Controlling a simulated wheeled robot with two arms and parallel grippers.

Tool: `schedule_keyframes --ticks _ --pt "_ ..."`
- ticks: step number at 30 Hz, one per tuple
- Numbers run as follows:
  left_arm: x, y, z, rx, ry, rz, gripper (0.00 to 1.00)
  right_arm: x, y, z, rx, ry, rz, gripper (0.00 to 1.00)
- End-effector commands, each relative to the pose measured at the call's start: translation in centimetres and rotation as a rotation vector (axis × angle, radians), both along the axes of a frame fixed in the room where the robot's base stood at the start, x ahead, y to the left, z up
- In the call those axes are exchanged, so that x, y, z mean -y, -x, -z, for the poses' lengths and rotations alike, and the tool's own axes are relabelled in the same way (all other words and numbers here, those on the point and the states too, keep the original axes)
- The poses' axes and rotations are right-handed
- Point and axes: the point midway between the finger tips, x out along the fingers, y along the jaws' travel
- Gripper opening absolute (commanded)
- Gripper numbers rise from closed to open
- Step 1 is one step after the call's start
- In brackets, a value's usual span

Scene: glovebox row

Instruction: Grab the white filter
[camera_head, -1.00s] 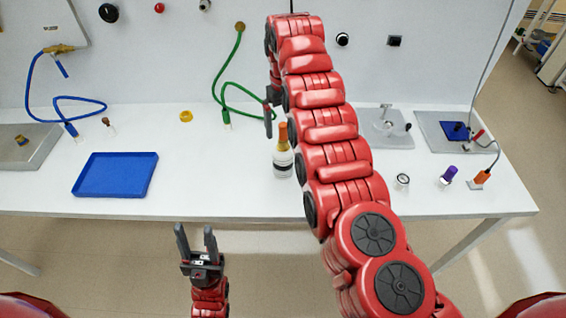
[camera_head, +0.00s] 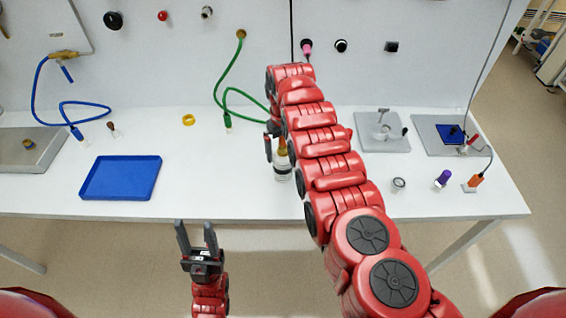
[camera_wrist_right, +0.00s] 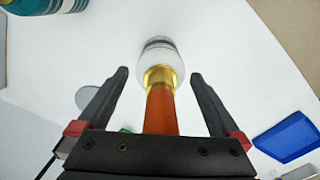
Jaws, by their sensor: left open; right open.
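A white-bodied, bottle-like piece (camera_head: 282,173) with a dark band, gold collar and orange stem stands upright on the bench; I cannot tell for sure that it is the white filter. In the right wrist view its white body (camera_wrist_right: 160,56) lies just beyond the fingertips. My right gripper (camera_wrist_right: 160,78) is open, with the orange stem and gold collar between its fingers, not visibly gripped. In the head view this gripper (camera_head: 279,148) is at the piece's top, partly hidden by my arm. My left gripper (camera_head: 196,226) is open and empty in front of the bench edge.
A blue tray (camera_head: 121,194) lies left on the white bench (camera_head: 225,185), with a yellow ring (camera_head: 188,120) behind it. A small round gauge-like piece (camera_head: 399,184), a purple-topped piece (camera_head: 443,178) and an orange piece (camera_head: 476,180) stand right. A green hose (camera_head: 222,88) hangs behind.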

Motion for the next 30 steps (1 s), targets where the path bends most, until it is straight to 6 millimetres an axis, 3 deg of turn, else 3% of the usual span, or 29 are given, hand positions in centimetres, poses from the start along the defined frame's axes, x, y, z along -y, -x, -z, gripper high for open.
schedule_keyframes --ticks 2,18,30 --pt "0.0 0.0 0.02 0.0 0.0 0.0 0.5 -0.01 0.01 -0.01 0.0 0.0 0.0 1.0" --pt "0.0 -0.01 0.02 0.0 0.0 0.0 0.5 -0.01 0.04 -0.01 -0.001 0.0 0.0 0.03" --pt "0.0 0.0 -0.11 0.0 0.0 0.0 0.5 -0.01 0.04 -0.16 -0.002 0.0 0.0 0.0"
